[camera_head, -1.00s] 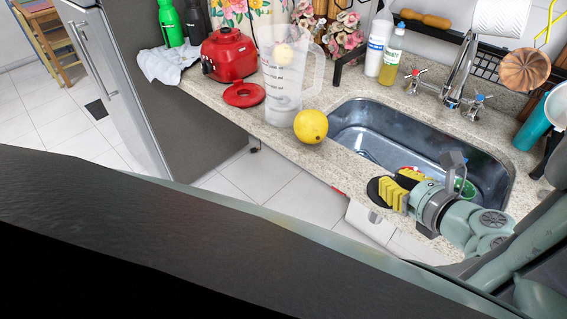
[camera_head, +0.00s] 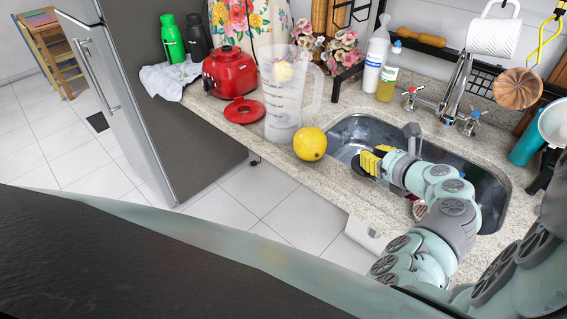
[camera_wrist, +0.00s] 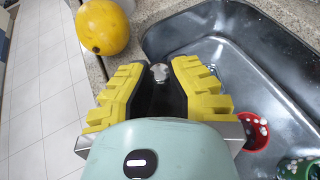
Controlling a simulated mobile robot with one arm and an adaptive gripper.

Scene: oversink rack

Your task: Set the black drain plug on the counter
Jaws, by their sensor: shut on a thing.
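The black drain plug (camera_head: 356,164) is a dark disc at the yellow fingertips of my gripper (camera_head: 368,162). My gripper is shut on it and holds it by the left end of the sink, near the counter rim. In the wrist view the plug is a dark shape (camera_wrist: 160,100) between the two yellow fingers, which hide much of it. The speckled counter (camera_head: 225,107) runs along the left and front of the sink (camera_head: 480,185). I cannot tell the plug's exact height above the counter or sink.
A yellow lemon (camera_head: 310,144) sits on the counter just left of the plug. A clear pitcher (camera_head: 283,110), a red lid (camera_head: 245,110) and a red blender base (camera_head: 229,72) stand farther left. A red cup (camera_wrist: 254,130) and green item (camera_wrist: 298,168) lie in the sink.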

